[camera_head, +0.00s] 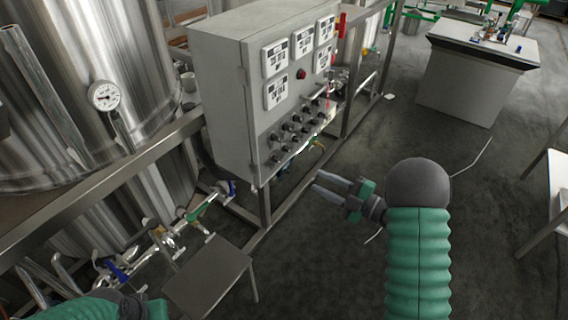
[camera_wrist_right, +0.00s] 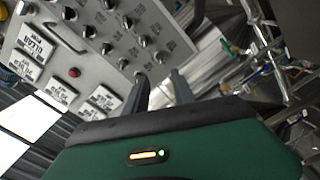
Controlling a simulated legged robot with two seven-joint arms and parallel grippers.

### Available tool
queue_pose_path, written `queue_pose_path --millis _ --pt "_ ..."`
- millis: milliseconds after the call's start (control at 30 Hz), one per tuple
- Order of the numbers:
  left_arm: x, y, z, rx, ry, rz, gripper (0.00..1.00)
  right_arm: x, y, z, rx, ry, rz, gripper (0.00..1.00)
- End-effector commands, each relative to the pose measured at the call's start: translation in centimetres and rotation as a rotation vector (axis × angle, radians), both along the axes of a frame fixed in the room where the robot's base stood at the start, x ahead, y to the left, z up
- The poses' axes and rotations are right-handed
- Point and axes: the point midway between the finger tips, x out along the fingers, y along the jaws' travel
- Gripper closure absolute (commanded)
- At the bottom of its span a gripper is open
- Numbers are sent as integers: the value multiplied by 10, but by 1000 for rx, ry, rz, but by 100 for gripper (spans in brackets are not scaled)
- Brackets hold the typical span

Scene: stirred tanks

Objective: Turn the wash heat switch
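The grey control cabinet (camera_head: 222,75) stands left of centre in the head view. Its front carries rows of black rotary switches (camera_head: 289,136), which also show in the wrist view (camera_wrist_right: 143,41). The labels are too small to read, so I cannot tell which one is the wash heat switch. My right gripper (camera_head: 316,182) is in front of and slightly below the switch rows, apart from the panel. In the wrist view its two fingers (camera_wrist_right: 159,78) are spread with nothing between them. Part of my left arm shows at the bottom left; its fingers are not visible.
Several display meters (camera_head: 276,57) and a red button (camera_head: 301,74) sit above the switches. A steel tank (camera_head: 95,55), frame rail (camera_head: 110,160) and pipes lie left. A small metal platform (camera_head: 208,275) stands below. Open floor lies between.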

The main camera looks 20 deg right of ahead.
Motion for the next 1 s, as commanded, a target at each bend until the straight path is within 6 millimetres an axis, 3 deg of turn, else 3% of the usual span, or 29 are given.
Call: queue_pose_path --millis 300,500,900,1000 --pt "0 0 -3 0 0 0 100 67 53 -1 3 0 3 69" --pt "0 0 -4 0 0 0 100 99 77 -1 2 2 0 69" --pt "0 0 -5 0 0 0 100 110 85 0 4 2 -3 69" --pt "0 0 -5 0 0 0 100 110 85 0 4 2 -3 82"
